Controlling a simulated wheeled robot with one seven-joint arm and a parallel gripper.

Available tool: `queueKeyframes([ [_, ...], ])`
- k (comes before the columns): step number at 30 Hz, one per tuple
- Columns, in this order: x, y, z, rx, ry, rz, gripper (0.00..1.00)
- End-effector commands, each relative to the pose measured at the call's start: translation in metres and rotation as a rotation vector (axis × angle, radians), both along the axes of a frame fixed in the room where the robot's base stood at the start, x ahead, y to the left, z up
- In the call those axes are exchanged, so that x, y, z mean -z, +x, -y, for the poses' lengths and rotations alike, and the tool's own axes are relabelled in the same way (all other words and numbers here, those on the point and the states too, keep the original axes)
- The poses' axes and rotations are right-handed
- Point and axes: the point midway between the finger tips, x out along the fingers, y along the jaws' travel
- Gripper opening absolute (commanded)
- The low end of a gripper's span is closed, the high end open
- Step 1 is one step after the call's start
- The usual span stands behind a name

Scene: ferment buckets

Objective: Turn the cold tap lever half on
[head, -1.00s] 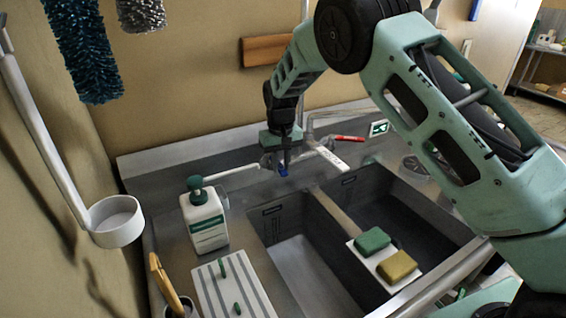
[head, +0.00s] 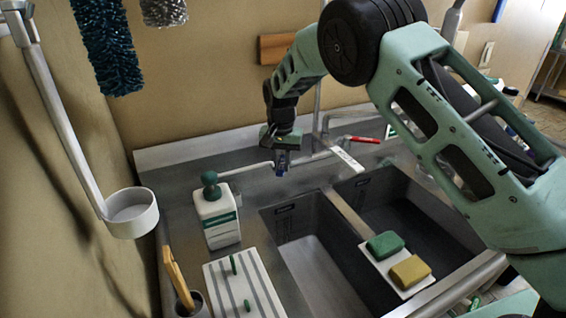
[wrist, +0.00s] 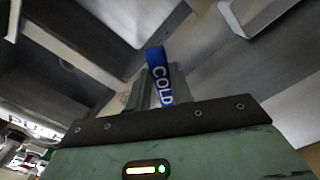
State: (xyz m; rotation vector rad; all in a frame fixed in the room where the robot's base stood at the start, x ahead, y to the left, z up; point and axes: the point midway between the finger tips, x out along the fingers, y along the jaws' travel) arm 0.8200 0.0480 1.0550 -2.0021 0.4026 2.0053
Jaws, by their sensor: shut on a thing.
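The cold tap lever (wrist: 155,58) is blue with the white word COLD on it. In the wrist view it stands between the fingers of my gripper (wrist: 152,88), which is shut on it. In the head view my gripper (head: 282,160) points down at the tap at the back of the sink, and only a small bit of blue shows at its fingertips. A lever with a red handle (head: 362,140) sits to the right of my gripper. How far the cold lever is turned cannot be told.
A white soap bottle (head: 218,215) with a green pump stands left of the sink basins. A green sponge (head: 384,245) and a yellow sponge (head: 410,270) lie on a white plate between the basins. A white dipper (head: 132,212) hangs at the left.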

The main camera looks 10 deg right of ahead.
Motion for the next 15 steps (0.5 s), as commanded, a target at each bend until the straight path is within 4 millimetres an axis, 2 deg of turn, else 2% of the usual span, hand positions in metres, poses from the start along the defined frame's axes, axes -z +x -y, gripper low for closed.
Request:
queueKeyframes([
  [10,-0.002,0.0021,0.0006,0.001,-0.001,0.007,0.0],
  [11,-0.002,0.0021,0.0006,0.001,-0.001,0.007,0.3],
  [12,-0.0019,0.0021,0.0005,0.001,0.0,0.006,0.41],
  [15,-0.0014,0.0016,0.0004,0.001,0.0,0.005,0.44],
])
